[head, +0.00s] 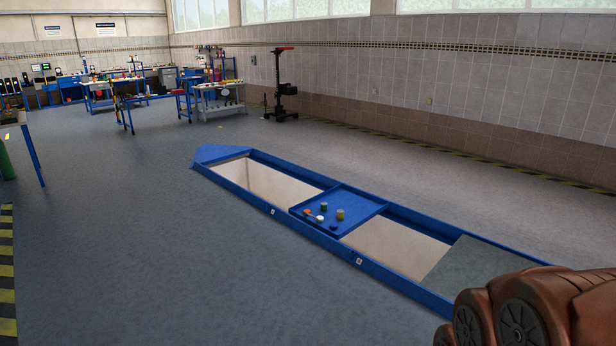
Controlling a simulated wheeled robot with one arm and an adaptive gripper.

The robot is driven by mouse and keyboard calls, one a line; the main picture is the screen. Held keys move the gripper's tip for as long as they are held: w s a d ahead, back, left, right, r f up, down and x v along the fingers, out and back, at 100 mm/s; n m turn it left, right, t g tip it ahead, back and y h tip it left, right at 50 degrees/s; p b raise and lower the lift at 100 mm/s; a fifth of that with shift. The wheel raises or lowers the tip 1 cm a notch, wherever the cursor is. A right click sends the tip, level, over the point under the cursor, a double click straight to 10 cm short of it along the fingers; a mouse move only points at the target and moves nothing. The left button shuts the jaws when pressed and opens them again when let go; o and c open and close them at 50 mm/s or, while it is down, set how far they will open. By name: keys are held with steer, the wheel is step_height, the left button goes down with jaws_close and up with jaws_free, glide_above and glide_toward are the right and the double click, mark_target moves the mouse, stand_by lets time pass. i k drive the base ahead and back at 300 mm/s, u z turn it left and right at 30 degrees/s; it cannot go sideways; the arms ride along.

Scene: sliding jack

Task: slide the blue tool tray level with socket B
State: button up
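The blue tool tray (365,206) lies across the long pit in the floor, between the pit's two blue side rails. It carries several small things, among them a green one, a yellow one, a white one and an orange one. Two small white labels are on the near rail, a left label (272,211) and a right label (359,261). Their lettering is too small to read, so I cannot tell which marks socket B. The tray's near edge lies between the two labels, level with neither. My gripper is out of view; only part of my arm shows at lower right.
The blue pit frame (240,188) encloses open pit on both sides of the tray. A grey-green cover (480,268) fills the right end. The floor (180,260) in front is clear. A column stand (282,85) and workbenches (218,98) stand far back.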

mark_target(359, 207)
steer(key=u, duration=0.1)
steer(key=i, duration=2.15)
steer(key=u, duration=0.25)
steer(key=i, duration=3.4)
steer(key=u, duration=0.05)
